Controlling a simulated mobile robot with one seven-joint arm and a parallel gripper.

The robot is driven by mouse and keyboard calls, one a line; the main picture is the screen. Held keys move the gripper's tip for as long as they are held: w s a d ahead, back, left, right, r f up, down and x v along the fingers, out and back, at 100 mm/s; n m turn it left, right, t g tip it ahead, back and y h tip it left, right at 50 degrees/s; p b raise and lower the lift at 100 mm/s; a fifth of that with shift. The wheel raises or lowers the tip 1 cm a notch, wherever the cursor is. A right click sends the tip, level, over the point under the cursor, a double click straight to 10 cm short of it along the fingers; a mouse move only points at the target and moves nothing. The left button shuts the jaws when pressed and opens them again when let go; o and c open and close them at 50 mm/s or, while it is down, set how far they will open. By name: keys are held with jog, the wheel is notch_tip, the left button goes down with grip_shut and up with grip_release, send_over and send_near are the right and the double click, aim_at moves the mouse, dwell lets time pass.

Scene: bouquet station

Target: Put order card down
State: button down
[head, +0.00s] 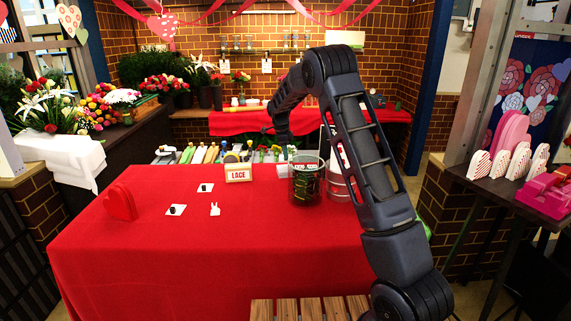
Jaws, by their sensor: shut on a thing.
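My arm rises at the right and bends forward over the red table (130,245). Its dark far end is over the back of the table, and I cannot make out the gripper's fingers or anything held in them. A small cream sign reading "LACE" (238,173) stands near the table's back edge. Two small white cards, one farther back (201,190) and one nearer (170,211), lie left of centre, each with a dark object on it. I cannot tell which of these, if any, is the order card.
A red heart-shaped piece (120,202) stands at the table's left. A small white rabbit shape (215,209) is near the cards. A dark glass-like container (305,182) stands beside my arm.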

aim_at(282, 160)
jog(key=shift+f, duration=2.5)
jog(key=c, duration=1.4)
grip_release()
jog(key=shift+f, duration=0.1)
jog(key=shift+c, duration=0.2)
notch_tip(282, 160, up, 12)
jog(key=a, duration=0.2)
jog(key=s+d+r+n+t+y, duration=0.1)
jog(key=s+d+r+n, duration=0.3)
jog(key=s+d+r, duration=0.65)
jog(key=s+d+r+n+t+y, duration=0.1)
jog(key=s+d+r+n, duration=0.55)
jog(key=s, duration=0.65)
jog(key=s+d+f+n+t, duration=0.1)
jog(key=s+d+f+n, duration=0.1)
jog(key=s, duration=0.7)
jog(key=s+d+f+n, duration=0.2)
jog(key=s+d+n, duration=0.1)
jog(key=s, duration=0.6)
jog(key=s+d+f+n+t, duration=0.1)
jog(key=s+d+f+n, duration=0.1)
jog(key=s, duration=0.8)
jog(key=shift+d+f+t, duration=0.3)
jog(key=shift+d+f, duration=0.2)
jog(key=shift+d, duration=0.35)
